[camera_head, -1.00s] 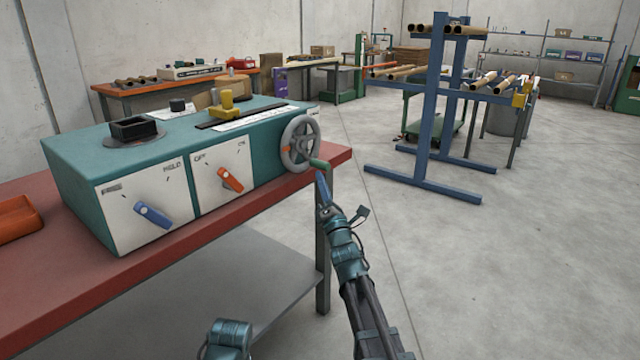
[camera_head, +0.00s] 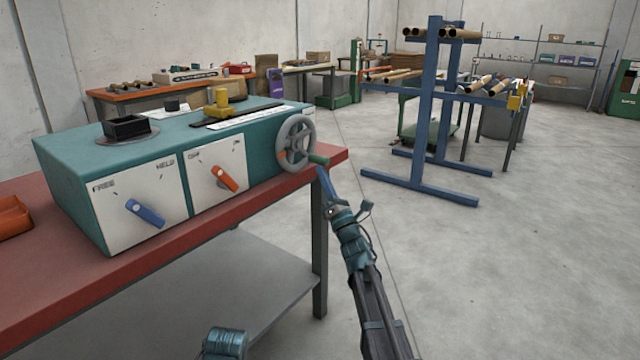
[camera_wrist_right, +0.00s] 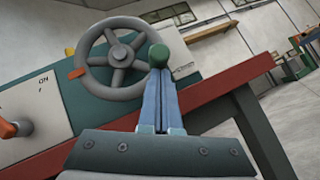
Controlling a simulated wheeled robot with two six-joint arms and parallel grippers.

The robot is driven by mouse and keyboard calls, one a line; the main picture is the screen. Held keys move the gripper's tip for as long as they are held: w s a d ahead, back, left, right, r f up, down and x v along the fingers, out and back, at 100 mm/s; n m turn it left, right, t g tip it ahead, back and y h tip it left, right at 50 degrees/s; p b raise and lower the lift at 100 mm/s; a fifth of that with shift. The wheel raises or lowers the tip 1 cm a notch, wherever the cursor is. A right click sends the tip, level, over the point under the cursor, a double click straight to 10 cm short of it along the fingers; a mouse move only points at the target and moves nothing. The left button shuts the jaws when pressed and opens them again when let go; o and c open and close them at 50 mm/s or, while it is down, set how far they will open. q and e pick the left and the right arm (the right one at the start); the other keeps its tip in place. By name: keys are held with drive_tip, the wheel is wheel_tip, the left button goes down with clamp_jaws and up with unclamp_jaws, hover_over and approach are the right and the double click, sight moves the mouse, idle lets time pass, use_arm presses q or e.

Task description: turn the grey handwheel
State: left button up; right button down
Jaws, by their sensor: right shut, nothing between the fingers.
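The grey handwheel (camera_head: 296,143) is on the right end of the teal machine, with several spokes and an orange mark on its rim. Its green handle (camera_head: 319,159) sticks out at the lower right of the rim. In the right wrist view, the handwheel (camera_wrist_right: 118,58) is left of centre and the handle's rounded green end (camera_wrist_right: 158,56) is right at the fingertips. My right gripper (camera_head: 321,170) has blue fingers, shut together and empty. Its tips (camera_wrist_right: 158,72) are at the handle; whether they touch is hard to tell.
The machine (camera_head: 70,165) stands on a red-topped bench (camera_head: 175,255) and has a blue knob (camera_head: 146,213) and an orange knob (camera_head: 225,178) on its front. A blue rack (camera_head: 428,120) with cardboard tubes stands behind on the right. The floor between is clear.

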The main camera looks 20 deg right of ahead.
use_arm(q)
drive_tip(key=shift+r+p, duration=2.75)
drive_tip(key=shift+p, duration=0.15)
use_arm(e)
drive_tip(key=w+d+r+n+g+y, duration=0.2)
drive_tip(key=n+g+y, duration=0.3)
drive_tip(key=n+y, duration=0.3)
drive_tip(key=w+d+r+n+g+y, duration=0.1)
drive_tip(key=r+n+g+y, duration=0.3)
drive_tip(key=n, duration=1)
drive_tip(key=shift+w+d+r+n+g+y, duration=0.15)
drive_tip(key=shift+w+d+n+g+y, duration=0.25)
drive_tip(key=shift+d+g+y, duration=1.3)
use_arm(q)
drive_tip(key=shift+r, duration=0.1)
use_arm(e)
drive_tip(key=shift+a+t+y, duration=0.6)
drive_tip(key=shift+a+y, duration=0.1)
drive_tip(key=shift+a, duration=0.05)
